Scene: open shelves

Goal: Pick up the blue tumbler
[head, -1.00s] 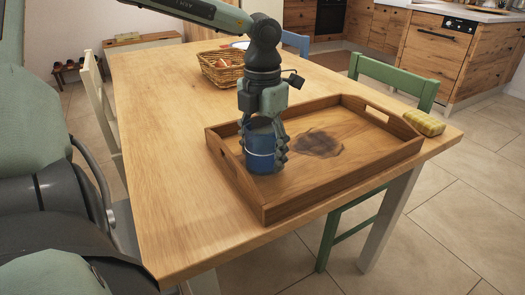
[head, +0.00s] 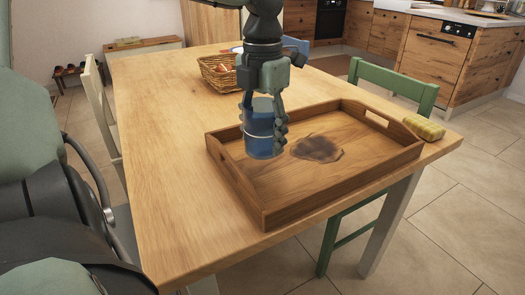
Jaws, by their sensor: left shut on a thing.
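The blue tumbler (head: 260,136) is upright between the fingers of my left gripper (head: 263,112). The gripper points down and is shut on the tumbler from above, with fingers on both its sides. The tumbler appears raised above the left part of the wooden tray (head: 345,184). Its upper part is partly covered by the fingers. My right gripper is not in view.
The tray has raised walls and a dark stain (head: 316,148) on its floor. A wicker basket (head: 217,73) stands behind, and a yellow sponge (head: 424,127) lies at the table's right edge. The table's left side (head: 165,170) is clear. Chairs stand around it.

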